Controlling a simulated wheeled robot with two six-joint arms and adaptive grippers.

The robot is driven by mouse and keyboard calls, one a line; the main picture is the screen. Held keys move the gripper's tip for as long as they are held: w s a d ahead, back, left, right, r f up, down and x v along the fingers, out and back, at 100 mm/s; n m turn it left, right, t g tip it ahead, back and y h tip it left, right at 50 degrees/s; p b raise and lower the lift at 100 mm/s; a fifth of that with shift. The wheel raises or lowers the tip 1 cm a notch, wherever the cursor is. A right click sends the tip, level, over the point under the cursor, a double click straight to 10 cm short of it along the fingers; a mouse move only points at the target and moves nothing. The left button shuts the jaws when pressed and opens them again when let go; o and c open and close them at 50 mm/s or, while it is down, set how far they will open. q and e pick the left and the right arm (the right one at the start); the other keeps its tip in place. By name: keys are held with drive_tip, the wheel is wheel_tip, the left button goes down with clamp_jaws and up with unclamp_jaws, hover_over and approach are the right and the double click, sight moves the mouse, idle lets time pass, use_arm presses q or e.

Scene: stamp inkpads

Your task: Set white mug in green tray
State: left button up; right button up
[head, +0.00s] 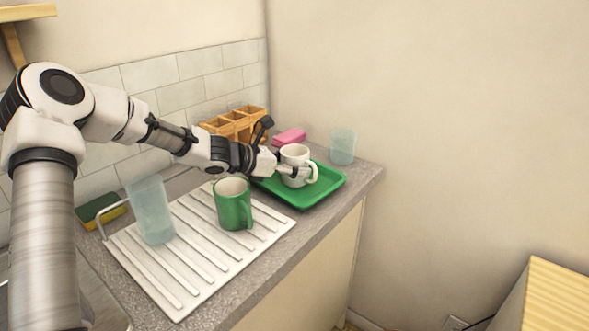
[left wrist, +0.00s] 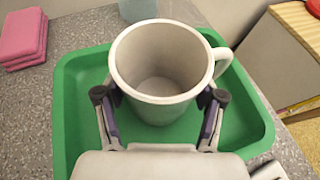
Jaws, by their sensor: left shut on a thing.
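The white mug (head: 294,156) is upright over the green tray (head: 325,188) at the far end of the counter. My left gripper (head: 283,170) is shut on the mug from its near side. In the left wrist view the mug (left wrist: 165,75) sits between the two fingers of the gripper (left wrist: 160,103), with its handle to the right. My right gripper is not in view.
A green mug (head: 234,204) and a clear glass (head: 151,210) stand on the white drainboard (head: 190,275). Another glass (head: 343,147) stands behind the tray. A pink sponge stack (head: 289,136) and a wooden caddy (head: 236,123) are by the wall. A sponge (head: 101,209) lies left.

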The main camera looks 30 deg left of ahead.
use_arm(q)
drive_tip(key=shift+r, duration=0.1)
drive_tip(key=o, duration=1.4)
